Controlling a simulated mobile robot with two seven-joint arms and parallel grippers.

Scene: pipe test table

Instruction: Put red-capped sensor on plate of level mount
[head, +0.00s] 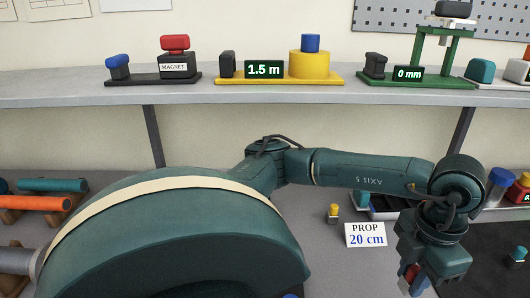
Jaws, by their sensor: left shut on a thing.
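My left gripper (415,285) hangs at the lower right, pointing down, at the end of my arm. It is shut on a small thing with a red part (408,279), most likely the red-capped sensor. The fingers and the picture's lower edge hide much of it. I cannot make out the level mount or its plate for sure. My right gripper is not in view.
A "PROP 20 cm" sign (366,235) and a small yellow-topped piece (333,212) are left of the gripper. A blue-capped cylinder (497,186) stands at right. The shelf (50,92) above holds a magnet block (178,65) and gauges. Orange (38,202) and teal (52,185) pipes lie left.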

